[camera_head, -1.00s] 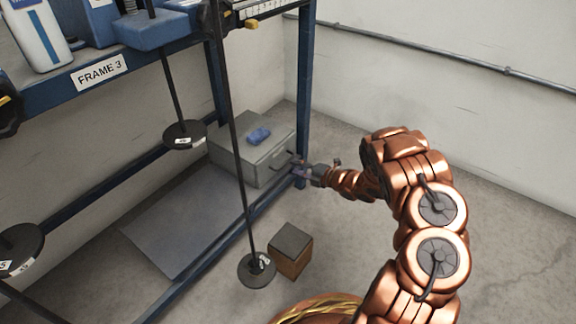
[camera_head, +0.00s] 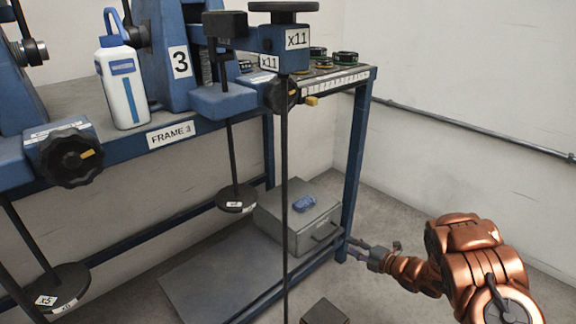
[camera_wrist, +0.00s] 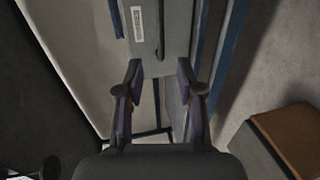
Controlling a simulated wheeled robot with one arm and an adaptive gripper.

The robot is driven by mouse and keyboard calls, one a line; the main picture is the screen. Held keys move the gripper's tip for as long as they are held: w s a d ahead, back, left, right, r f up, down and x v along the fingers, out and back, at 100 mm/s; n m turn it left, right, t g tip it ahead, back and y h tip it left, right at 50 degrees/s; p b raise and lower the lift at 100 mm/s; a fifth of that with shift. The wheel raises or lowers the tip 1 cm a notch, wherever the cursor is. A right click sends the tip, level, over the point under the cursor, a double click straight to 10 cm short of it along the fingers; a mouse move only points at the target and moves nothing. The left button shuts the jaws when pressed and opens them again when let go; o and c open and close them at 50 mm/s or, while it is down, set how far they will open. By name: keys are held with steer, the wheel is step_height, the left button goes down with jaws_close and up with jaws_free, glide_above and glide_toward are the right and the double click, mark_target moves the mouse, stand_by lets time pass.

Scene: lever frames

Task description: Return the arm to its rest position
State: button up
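My copper arm (camera_head: 468,250) reaches in from the right in the head view. My gripper (camera_head: 352,249) is at its end, low beside the frame's blue corner leg and close to the grey drawer box (camera_head: 300,220). In the wrist view my gripper (camera_wrist: 162,98) has its two fingers wide apart, with nothing between them. The grey box (camera_wrist: 160,35) with its dark handle and white label lies beyond the fingertips. I cannot tell from the head view whether a finger touches the leg or the box.
The blue lever frame (camera_head: 362,140) stands left of my arm. Weights hang from it on rods (camera_head: 237,198). A wall rail (camera_head: 470,130) runs behind.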

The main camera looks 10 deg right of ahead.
steer(key=w+d+r+m+g+h+p, duration=0.1)
steer(key=d+r+m+h+p, duration=0.2)
steer(key=d+r+h+p, duration=0.5)
steer(key=w+d+r+m+g+h+p, duration=0.1)
steer(key=d+r+m+p, duration=0.25)
steer(key=r, duration=0.85)
steer(key=s+r+m+g+h+p, duration=0.1)
steer(key=s+r+m+h+p, duration=0.2)
steer(key=r, duration=0.5)
steer(key=s+r+m+g+p, duration=0.25)
steer(key=r+p, duration=0.25)
steer(key=r, duration=0.3)
steer(key=s+r+m+g+h+p, duration=0.1)
steer(key=s+r+m+h+p, duration=0.2)
steer(key=r, duration=0.5)
steer(key=s+a+r+m+g+y+p, duration=0.2)
steer(key=s+a+r+m+g+p, duration=0.1)
steer(key=s+a+r+p, duration=0.4)
steer(key=s+a+r+m+g+y+p, duration=0.2)
steer(key=s+a+r+p, duration=0.5)
steer(key=s+a, duration=0.6)
steer(key=s+a+r+m+g+y+p, duration=0.3)
steer(key=s+a+r+p, duration=0.4)
steer(key=s, duration=1.1)
steer(key=a+r+m, duration=0.1)
steer(key=a+r, duration=0.1)
steer(key=a, duration=0.2)
steer(key=shift+r+g, duration=0.35)
